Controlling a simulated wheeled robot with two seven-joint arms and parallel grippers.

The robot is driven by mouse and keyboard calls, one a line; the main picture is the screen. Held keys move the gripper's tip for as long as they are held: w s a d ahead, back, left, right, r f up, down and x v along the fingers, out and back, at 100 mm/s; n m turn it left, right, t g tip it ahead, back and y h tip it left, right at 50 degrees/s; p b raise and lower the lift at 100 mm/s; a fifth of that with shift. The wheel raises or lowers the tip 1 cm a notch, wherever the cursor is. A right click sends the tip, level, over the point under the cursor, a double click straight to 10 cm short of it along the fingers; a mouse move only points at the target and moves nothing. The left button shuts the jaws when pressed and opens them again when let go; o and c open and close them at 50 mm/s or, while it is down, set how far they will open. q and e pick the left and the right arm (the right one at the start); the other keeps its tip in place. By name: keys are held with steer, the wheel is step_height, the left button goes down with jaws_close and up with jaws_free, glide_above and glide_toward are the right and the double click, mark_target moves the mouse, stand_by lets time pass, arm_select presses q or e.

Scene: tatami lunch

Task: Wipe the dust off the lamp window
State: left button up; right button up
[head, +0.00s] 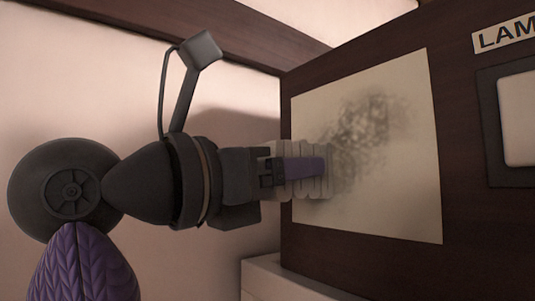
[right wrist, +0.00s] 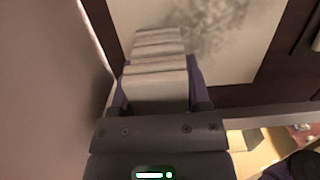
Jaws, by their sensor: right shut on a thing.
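The lamp window (head: 415,205) is a pale cream panel set in a dark wooden face. A grey-brown dust smudge (head: 370,125) covers its upper middle and fades toward the lower left. My right gripper (head: 303,168) is shut on a white ribbed cloth (head: 312,190), whose front end overlaps the left part of the window, beside the smudge. I cannot tell for sure whether it touches the surface. The right wrist view shows the folded cloth (right wrist: 157,90) between purple fingers, with the window (right wrist: 245,62) and dust (right wrist: 205,28) beyond. My left gripper is not in view.
A label reading "LAM" (head: 503,34) and a pale switch in a dark frame (head: 519,118) are on the wood right of the window. A pale ledge (head: 263,282) lies below. A pale wall (head: 60,80) stands at left.

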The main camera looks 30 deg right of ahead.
steer(key=shift+r+p, duration=0.8)
steer(key=shift+r, duration=0.15)
steer(key=shift+s+d+f+b, duration=0.1)
steer(key=shift+s+b, duration=0.35)
steer(key=shift+s, duration=0.35)
steer(key=shift+s+d+f+b, duration=0.1)
steer(key=shift+s+b, duration=0.3)
steer(key=shift+s, duration=0.35)
steer(key=shift+s+d+r+b, duration=0.15)
steer(key=shift+s+b, duration=0.35)
steer(key=shift+s, duration=1.55)
steer(key=shift+s+d+f+b, duration=0.1)
steer(key=shift+s+b, duration=0.4)
steer(key=shift+s, duration=1.5)
step_height(320, 180, up, 2)
steer(key=shift+r+p, duration=0.1)
steer(key=shift+p, duration=0.9)
steer(key=shift+w, duration=0.15)
steer(key=shift+w+a+p, duration=0.15)
steer(key=shift+w+p, duration=0.4)
steer(key=shift+w, duration=1.3)
steer(key=shift+w+a+p, duration=0.1)
steer(key=shift+w+p, duration=0.6)
steer(key=shift+w, duration=1.1)
steer(key=w+p, duration=0.2)
steer(key=w, duration=0.1)
steer(key=shift+w+a, duration=0.1)
steer(key=shift+a, duration=0.1)
steer(key=shift+w, duration=0.2)
